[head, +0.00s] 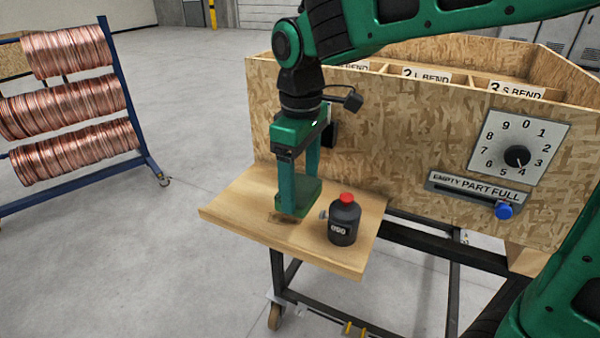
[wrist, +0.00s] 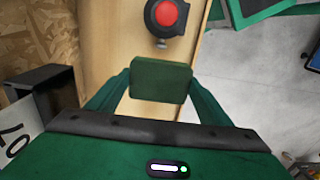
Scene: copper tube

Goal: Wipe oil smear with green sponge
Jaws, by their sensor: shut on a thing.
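My gripper (head: 297,190) points down over the small wooden shelf (head: 235,205) and is shut on the green sponge (head: 291,196). In the wrist view the sponge (wrist: 161,80) sits between both fingers of my gripper (wrist: 160,84). A dark brownish oil smear (head: 284,218) shows on the shelf just below and in front of the sponge. Part of the smear may be hidden behind the sponge and a finger. I cannot tell whether the sponge touches the shelf. The smear is not visible in the wrist view.
A black bottle with a red cap (head: 344,220) stands close to the right of the sponge. A wooden bin panel (head: 400,150) with a dial (head: 517,150) and slider rises behind the shelf. A rack of copper coils (head: 70,100) stands far left. The shelf's left part is clear.

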